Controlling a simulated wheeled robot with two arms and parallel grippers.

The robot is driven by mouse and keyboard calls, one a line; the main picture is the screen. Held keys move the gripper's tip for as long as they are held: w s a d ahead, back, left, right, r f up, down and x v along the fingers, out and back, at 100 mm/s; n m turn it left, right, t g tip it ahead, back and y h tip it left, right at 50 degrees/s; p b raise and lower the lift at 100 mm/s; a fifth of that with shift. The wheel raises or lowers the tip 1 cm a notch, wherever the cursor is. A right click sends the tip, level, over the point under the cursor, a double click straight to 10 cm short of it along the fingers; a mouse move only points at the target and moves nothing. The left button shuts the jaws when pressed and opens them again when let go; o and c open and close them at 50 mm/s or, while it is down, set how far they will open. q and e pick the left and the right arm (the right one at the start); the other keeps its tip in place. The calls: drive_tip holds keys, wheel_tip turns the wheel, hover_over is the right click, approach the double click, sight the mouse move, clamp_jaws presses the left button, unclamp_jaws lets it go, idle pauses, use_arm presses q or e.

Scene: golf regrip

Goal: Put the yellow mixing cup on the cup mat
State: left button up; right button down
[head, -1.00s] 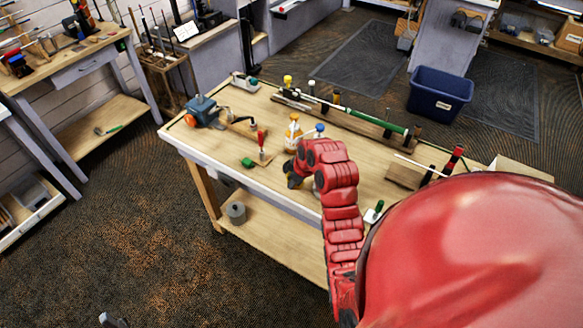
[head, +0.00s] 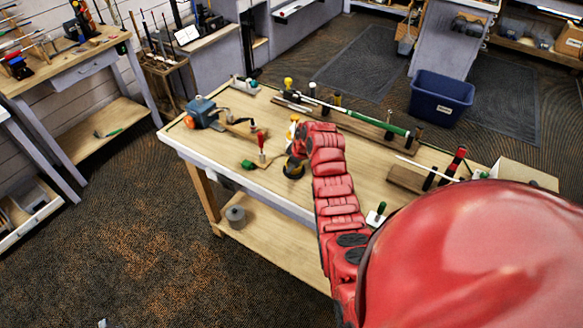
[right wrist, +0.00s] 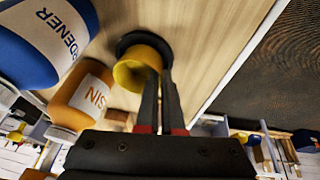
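The yellow mixing cup (right wrist: 135,70) is tilted toward the camera in the right wrist view, its open mouth showing. The round black cup mat (right wrist: 128,40) shows behind its base; I cannot tell whether they touch. In the head view the mat (head: 294,173) lies near the table's front edge, with yellow of the cup (head: 292,162) over it. My right gripper (right wrist: 160,76) has its fingers close together at the cup's rim, apparently pinching its wall. A small grey tip of my left gripper (head: 103,323) shows at the bottom edge.
A red-handled tool (head: 261,146) and a vise (head: 201,112) are to the left on the workbench (head: 350,180). A golf club lies across the back.

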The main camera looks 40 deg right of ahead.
drive_tip(key=shift+f+b, duration=0.3)
drive_tip(key=shift+f, duration=0.05)
drive_tip(key=c, duration=1.1)
unclamp_jaws()
drive_tip(key=shift+o, duration=0.2)
drive_tip(key=shift+r, duration=0.1)
drive_tip(key=shift+r, duration=0.2)
drive_tip(key=shift+s+r, duration=0.15)
drive_tip(key=shift+r, duration=0.1)
drive_tip(key=v, duration=1.1)
drive_tip(key=shift+r, duration=0.2)
